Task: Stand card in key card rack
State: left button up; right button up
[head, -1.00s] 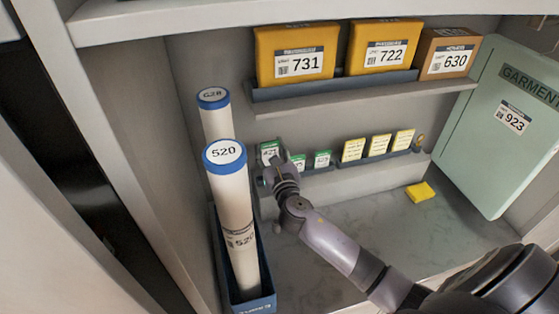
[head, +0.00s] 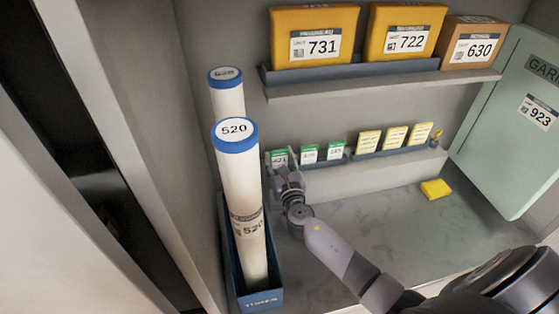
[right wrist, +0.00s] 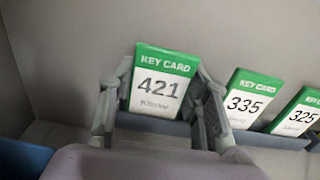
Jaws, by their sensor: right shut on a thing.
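The green-and-white key card 421 (head: 280,157) stands at the left end of the dark key card rack (head: 386,152), level with the other cards. It also shows upright and slightly tilted in the right wrist view (right wrist: 159,88). My right gripper (head: 284,163) is shut on it, one finger at each side edge. The card's bottom edge is hidden, so I cannot tell if it touches the rack floor. Green cards 335 (right wrist: 245,98) and 325 (right wrist: 298,113) stand to its right. My left gripper is not in view.
Tall white tubes 520 (head: 242,190) and one behind (head: 227,98) stand in a blue bin (head: 263,299), close left of my gripper. Yellow cards (head: 395,137) fill the rack's right. A yellow block (head: 435,189) lies on the counter. Parcels (head: 315,38) sit on the shelf above.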

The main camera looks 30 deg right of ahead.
jog(key=shift+f, duration=0.15)
jog(key=o, duration=0.9)
jog(key=shift+o, duration=0.2)
jog(key=shift+r, duration=0.25)
jog(key=b+v, duration=0.1)
jog(key=v, duration=1.1)
jog(key=shift+a+f, duration=0.1)
jog(key=shift+f, duration=0.05)
